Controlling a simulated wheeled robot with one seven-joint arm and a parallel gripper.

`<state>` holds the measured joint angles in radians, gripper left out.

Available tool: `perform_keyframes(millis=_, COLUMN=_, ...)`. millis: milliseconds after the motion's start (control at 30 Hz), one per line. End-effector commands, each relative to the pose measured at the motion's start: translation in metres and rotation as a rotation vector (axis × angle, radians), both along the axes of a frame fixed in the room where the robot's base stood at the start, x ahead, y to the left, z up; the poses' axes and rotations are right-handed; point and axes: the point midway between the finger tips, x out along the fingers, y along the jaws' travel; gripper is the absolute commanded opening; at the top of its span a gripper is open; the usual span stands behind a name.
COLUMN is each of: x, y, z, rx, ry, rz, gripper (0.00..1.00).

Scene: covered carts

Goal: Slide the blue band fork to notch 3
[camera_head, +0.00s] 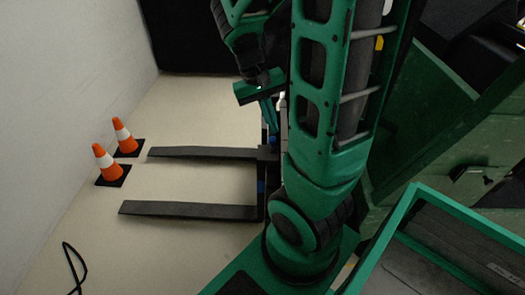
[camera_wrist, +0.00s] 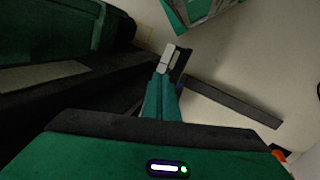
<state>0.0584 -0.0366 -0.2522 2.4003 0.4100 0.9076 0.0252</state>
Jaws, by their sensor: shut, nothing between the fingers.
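Two dark flat forks lie side by side in the head view, pointing left: a far fork (camera_head: 205,153) and a near fork (camera_head: 190,210). Small blue patches show at the inner ends of both, at the upright bar, so I cannot tell which fork has the blue band. One dark fork (camera_wrist: 232,101) also shows in the wrist view, right of my fingers. My gripper (camera_head: 270,122) points down near the far fork's inner end, partly behind my arm. In the wrist view its green fingers (camera_wrist: 167,75) are together and empty. Contact with the fork is unclear. The notches are not readable.
Two orange-and-white cones (camera_head: 123,137) (camera_head: 107,164) on black bases stand by the wall, beyond the fork tips. A green-rimmed bin (camera_head: 440,205) and a green cabinet (camera_head: 480,150) are at the right. A black cable (camera_head: 74,265) lies lower left. Pale floor lies between the forks.

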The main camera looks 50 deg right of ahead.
Motion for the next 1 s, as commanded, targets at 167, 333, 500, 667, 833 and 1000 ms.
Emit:
perform_keyframes(millis=167, x=0.032, y=-0.015, z=-0.029, rx=-0.102, ry=0.088, rz=0.004, gripper=0.00)
perform_keyframes(millis=333, x=0.061, y=-0.028, z=-0.058, rx=-0.214, ry=0.158, rz=0.016, gripper=0.00)
perform_keyframes(millis=500, x=0.087, y=-0.038, z=-0.089, rx=-0.335, ry=0.221, rz=0.044, gripper=0.00)
perform_keyframes(millis=667, x=0.109, y=-0.046, z=-0.120, rx=-0.456, ry=0.271, rz=0.083, gripper=0.00)
perform_keyframes(millis=833, x=0.130, y=-0.052, z=-0.153, rx=-0.591, ry=0.316, rz=0.138, gripper=0.00)
perform_keyframes(millis=1000, x=0.148, y=-0.056, z=-0.186, rx=-0.731, ry=0.352, rz=0.207, gripper=0.00)
